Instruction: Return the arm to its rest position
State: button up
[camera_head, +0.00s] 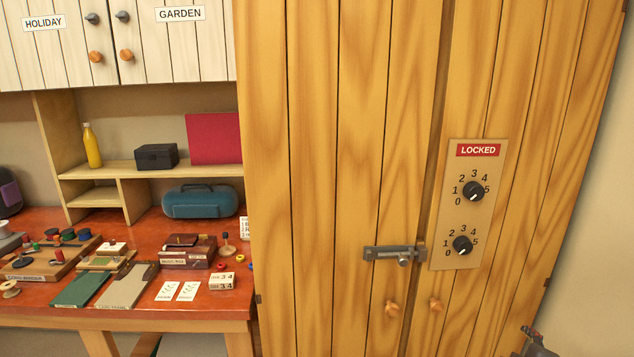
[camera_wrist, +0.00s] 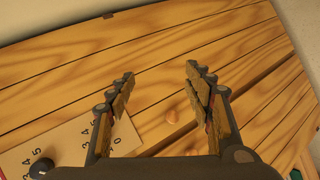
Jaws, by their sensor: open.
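My gripper (camera_wrist: 158,88) is open and empty in the wrist view, its two fingers spread in front of the wooden cabinet door. In the head view only a small dark piece of my arm shows at the bottom right edge. The tall wooden cabinet (camera_head: 345,150) fills the middle and right. A plate with two black dials (camera_head: 472,191) and a red LOCKED sign (camera_head: 478,150) is on its right door. The dial plate (camera_wrist: 75,140) also shows at the lower left of the wrist view. Whether the fingers touch the door cannot be told.
A metal latch (camera_head: 395,254) spans the doors above two round knobs (camera_head: 391,309). At left, a red-brown workbench (camera_head: 30,302) holds wooden boxes, cards and a teal case (camera_head: 199,201). A bare wall (camera_head: 600,200) is at the far right.

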jog(key=s+a+r+m+g+y+p, duration=0.1)
jog(key=s+a+m+g+y+p, duration=0.35)
jog(key=s+a+m, duration=0.9)
jog(key=s+a+r+n+y+p, duration=0.1)
jog(key=s+a+r+n+p, duration=0.1)
jog(key=a+r, duration=0.6)
jog(key=s+a+n, duration=0.1)
jog(key=s+a, duration=0.1)
jog(key=a, duration=0.1)
jog(key=shift+s+r, duration=0.15)
jog(key=shift+s, duration=0.15)
jog(key=shift+n+g, duration=0.25)
